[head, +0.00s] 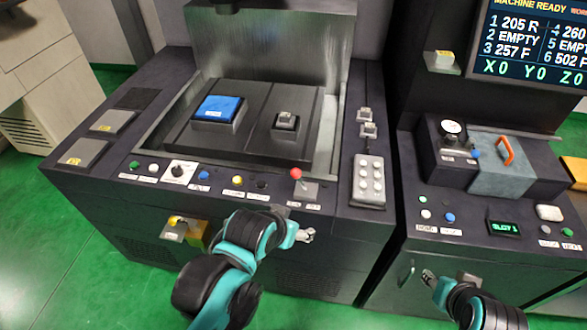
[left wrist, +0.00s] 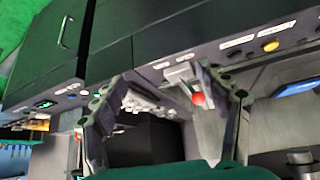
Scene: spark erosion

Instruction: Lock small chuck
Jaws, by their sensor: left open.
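The small chuck (head: 286,122) is a dark block with a light piece on top, on the right half of the machine bed. A lever with a red ball knob (head: 296,173) stands on the front panel below it; its knob also shows in the left wrist view (left wrist: 198,98). My left gripper (head: 306,235) is in front of the panel, below the lever. My right gripper (head: 428,277) is low at the right cabinet, too small to judge.
A blue block (head: 217,108) sits on the left half of the bed. Knobs and buttons (head: 237,181) line the panel left of the lever. A grey keypad (head: 369,180) is to its right. A yellow-handled box (head: 184,230) juts from the cabinet front.

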